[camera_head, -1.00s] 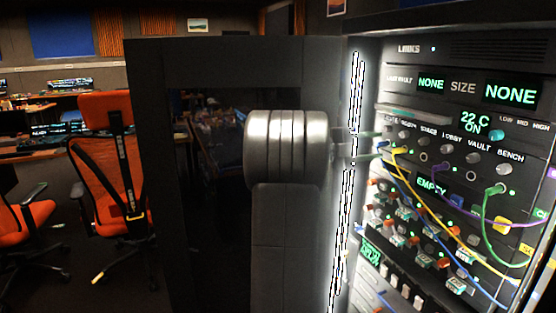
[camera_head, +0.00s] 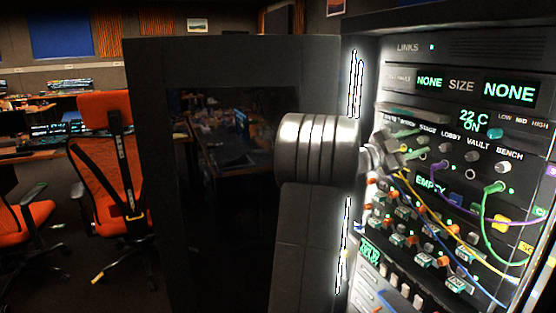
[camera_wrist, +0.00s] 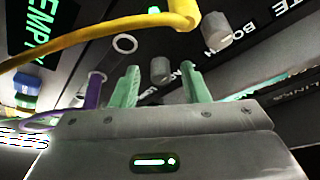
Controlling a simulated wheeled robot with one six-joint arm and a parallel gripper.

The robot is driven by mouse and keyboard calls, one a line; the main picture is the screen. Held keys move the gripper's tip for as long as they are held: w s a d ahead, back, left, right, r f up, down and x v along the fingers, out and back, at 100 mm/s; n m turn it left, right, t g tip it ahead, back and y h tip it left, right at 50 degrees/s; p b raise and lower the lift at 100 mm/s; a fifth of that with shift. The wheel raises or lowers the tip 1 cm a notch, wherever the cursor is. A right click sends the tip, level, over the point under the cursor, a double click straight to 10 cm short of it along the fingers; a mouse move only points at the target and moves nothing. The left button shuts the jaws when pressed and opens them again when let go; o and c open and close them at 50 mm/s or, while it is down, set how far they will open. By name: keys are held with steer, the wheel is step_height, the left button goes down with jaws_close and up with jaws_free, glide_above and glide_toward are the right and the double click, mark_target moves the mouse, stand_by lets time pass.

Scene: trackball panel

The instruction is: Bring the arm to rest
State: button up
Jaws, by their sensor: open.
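My gripper (camera_head: 408,145) is in front of the upper left part of the rack panel in the head view, close to the row of round knobs. In the wrist view its two green fingers (camera_wrist: 161,88) are spread apart with nothing between them. A grey knob (camera_wrist: 160,70) shows beyond the gap between the fingers. My grey arm hides part of the open cabinet door and the panel's left edge.
A yellow cable (camera_wrist: 110,32) with its plug passes close above the fingers, and a purple cable (camera_wrist: 93,92) is at their left. A green cable (camera_head: 485,215) hangs on the panel's right. Orange chairs (camera_head: 105,155) stand far left.

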steer(key=n, duration=0.2)
steer(key=n+t, duration=0.1)
steer(key=n, duration=0.1)
steer(key=shift+s+t+h, duration=0.15)
steer(key=shift+t+h, duration=0.15)
steer(key=n+t+p, duration=0.1)
steer(key=n, duration=0.2)
steer(key=n+t+p, duration=0.1)
steer(key=n+t, duration=0.1)
steer(key=n, duration=0.1)
steer(key=shift+s+d+r, duration=0.1)
steer(key=shift+s+d, duration=0.05)
steer(key=shift+s, duration=0.05)
steer(key=n+t+y+p, duration=0.1)
steer(key=n+t, duration=0.1)
steer(key=n, duration=0.2)
steer(key=shift+s+p, duration=0.1)
steer(key=shift+p, duration=0.25)
steer(key=shift+n+t+y+p, duration=0.5)
steer(key=shift+n+t, duration=0.3)
steer(key=shift+n, duration=0.5)
steer(key=shift+f, duration=0.2)
